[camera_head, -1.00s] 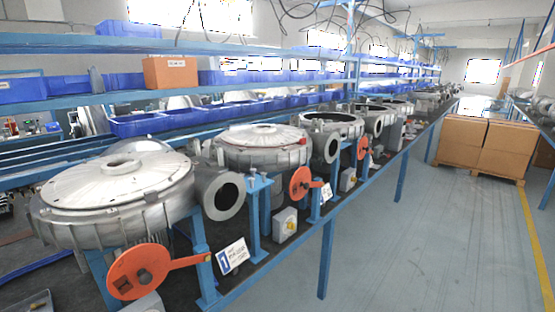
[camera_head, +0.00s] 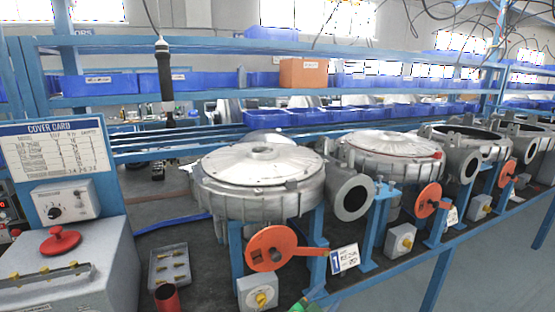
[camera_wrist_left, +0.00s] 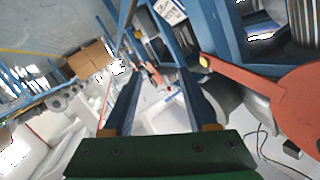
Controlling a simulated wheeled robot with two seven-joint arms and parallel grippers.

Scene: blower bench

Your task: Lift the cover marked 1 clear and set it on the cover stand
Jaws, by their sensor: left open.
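The silver round cover (camera_head: 262,165) sits on the first blower housing (camera_head: 235,205) in the head view. A white card with a blue 1 (camera_head: 344,259) stands in front of it. I cannot pick out a cover stand. My left gripper (camera_head: 304,304) shows only as a small green and orange bit at the bottom edge of the head view, in front of and below the blower. In the left wrist view the left gripper (camera_wrist_left: 160,85) has its two dark blue fingers apart with nothing between them. My right gripper is not in view.
An orange disc with an arm (camera_head: 268,248) stands at the blower's front. A second covered blower (camera_head: 390,150) stands to the right. At left are a grey box with a red knob (camera_head: 60,241), a tray of brass parts (camera_head: 170,266) and a red cup (camera_head: 167,297).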

